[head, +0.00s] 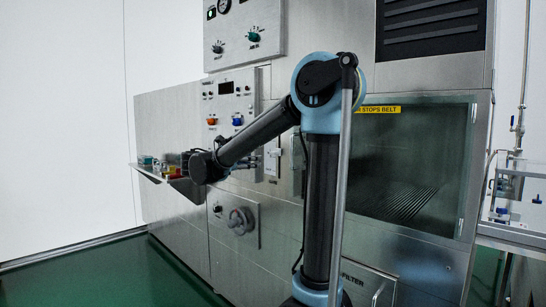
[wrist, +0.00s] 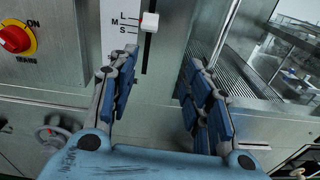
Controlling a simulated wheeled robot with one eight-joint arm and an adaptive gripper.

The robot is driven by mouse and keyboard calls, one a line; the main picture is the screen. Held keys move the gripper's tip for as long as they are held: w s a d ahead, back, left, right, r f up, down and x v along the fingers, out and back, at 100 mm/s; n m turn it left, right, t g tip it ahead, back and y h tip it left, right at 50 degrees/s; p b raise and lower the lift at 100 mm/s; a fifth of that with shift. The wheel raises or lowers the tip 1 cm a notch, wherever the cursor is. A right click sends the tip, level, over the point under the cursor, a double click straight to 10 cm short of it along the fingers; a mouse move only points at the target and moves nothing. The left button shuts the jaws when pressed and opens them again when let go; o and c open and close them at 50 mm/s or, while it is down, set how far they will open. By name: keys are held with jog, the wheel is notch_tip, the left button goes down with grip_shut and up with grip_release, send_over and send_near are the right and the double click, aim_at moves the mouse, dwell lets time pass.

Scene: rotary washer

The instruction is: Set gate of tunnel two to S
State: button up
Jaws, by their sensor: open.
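A gate slider with a white knob (wrist: 149,22) sits in a dark vertical slot, beside a white scale plate (wrist: 116,45) marked L, M and S from top to bottom. The knob is roughly level with M. No tunnel number is readable, so I cannot tell whether this is tunnel two. My gripper (wrist: 161,66) is open and empty, its blue-padded fingers apart, just below the knob in the wrist view and not touching it as far as I can see. In the head view my arm hides much of this part of the panel.
A red rotary switch (wrist: 15,39) on a yellow plate is left of the scale. A handwheel (head: 241,220) is lower on the washer front. A glass window (head: 408,165) is right of my arm, and a small shelf (head: 150,172) juts out at left.

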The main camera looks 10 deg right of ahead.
aim_at(272, 153)
jog(key=shift+n+t+h, duration=0.3)
jog(key=shift+n+t, duration=0.1)
jog(key=x, duration=0.5)
jog(key=w+x, duration=0.1)
jog(key=x, duration=0.4)
jog(key=a+r+x, duration=0.1)
jog(key=x, duration=0.5)
jog(key=shift+w+a+r, duration=0.1)
jog(key=shift+w, duration=0.15)
grip_shut()
